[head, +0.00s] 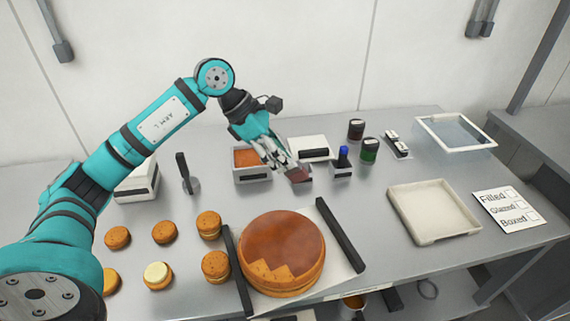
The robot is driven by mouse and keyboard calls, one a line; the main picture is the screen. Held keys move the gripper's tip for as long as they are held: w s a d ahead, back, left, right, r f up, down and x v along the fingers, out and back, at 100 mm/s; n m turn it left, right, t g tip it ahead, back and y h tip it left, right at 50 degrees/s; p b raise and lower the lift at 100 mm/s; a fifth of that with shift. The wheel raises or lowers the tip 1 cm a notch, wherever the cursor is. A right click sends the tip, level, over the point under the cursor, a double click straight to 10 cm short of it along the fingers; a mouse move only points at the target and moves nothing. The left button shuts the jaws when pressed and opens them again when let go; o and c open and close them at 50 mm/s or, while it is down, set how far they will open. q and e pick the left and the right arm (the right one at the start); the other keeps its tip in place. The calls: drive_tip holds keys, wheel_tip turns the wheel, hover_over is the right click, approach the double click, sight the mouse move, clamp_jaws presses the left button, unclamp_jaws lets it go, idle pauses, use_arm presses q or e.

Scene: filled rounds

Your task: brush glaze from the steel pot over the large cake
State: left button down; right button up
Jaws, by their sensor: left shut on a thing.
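The large cake (282,240) lies on a pale sheet between two dark bars. Its top is mostly covered in glossy red-brown, with a lighter jagged patch at the front left. My left gripper (291,168) is at the back middle, shut on a small dark-red thing (298,175) just at a small white stand with a dark label; its type is unclear. A round vessel with amber contents (354,301) shows partly below the front edge. Which one is the steel pot is unclear. My right gripper is out of view.
Several small round cakes (164,232) stand left of the large cake. A bin of orange filling (252,178), a blue-handled stamp (343,158) and dark jars (370,150) stand behind. A beige tray (433,238), a clear box (455,151) and a checklist card (507,211) are at the right.

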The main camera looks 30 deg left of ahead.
use_arm(q)
drive_tip(key=shift+w+r+p, duration=0.1)
drive_tip(key=shift+r+p, duration=0.2)
drive_tip(key=shift+r, duration=1)
